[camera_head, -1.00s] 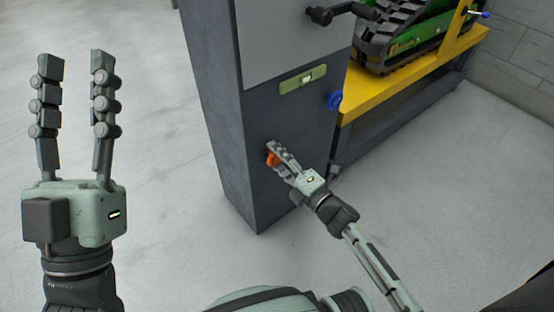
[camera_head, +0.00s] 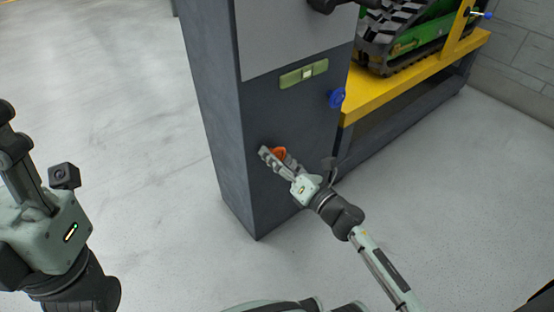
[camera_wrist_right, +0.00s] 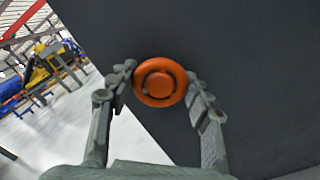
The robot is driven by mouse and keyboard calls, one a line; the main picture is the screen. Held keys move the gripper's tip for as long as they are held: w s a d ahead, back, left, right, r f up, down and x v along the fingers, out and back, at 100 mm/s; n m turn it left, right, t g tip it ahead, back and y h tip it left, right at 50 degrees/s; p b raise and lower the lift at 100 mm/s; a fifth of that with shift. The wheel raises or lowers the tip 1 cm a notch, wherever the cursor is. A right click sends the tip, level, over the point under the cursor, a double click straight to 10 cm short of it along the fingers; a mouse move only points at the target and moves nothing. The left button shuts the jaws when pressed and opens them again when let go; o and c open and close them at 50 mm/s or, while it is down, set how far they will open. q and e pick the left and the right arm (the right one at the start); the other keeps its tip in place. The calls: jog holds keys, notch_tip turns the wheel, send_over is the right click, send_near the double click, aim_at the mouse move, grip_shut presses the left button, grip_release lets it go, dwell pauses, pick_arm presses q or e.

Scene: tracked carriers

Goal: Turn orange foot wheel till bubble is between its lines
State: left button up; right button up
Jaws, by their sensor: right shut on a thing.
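The orange foot wheel (camera_head: 279,154) is on the lower front of a dark grey cabinet (camera_head: 290,120). It shows whole in the right wrist view (camera_wrist_right: 160,82). My right gripper (camera_head: 272,156) is shut on the wheel, one finger on each side of its rim; it also shows in the wrist view (camera_wrist_right: 163,85). The level vial (camera_head: 304,74) is a green bar above the wheel with a pale bubble window near its middle; its lines are too small to tell. My left gripper is partly cut off at the left edge, its fingertips not clear.
A blue knob (camera_head: 337,98) sits at the cabinet's right edge. A yellow-topped stand (camera_head: 400,92) with a green tracked carrier (camera_head: 420,45) is to the right. The pale floor (camera_head: 130,150) left of the cabinet is clear.

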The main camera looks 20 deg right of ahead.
jog(key=shift+f+n, duration=0.1)
jog(key=shift+n, duration=0.4)
jog(key=o, duration=1.2)
jog(key=shift+c, duration=0.2)
jog(key=shift+s, duration=0.1)
jog(key=v, duration=1.2)
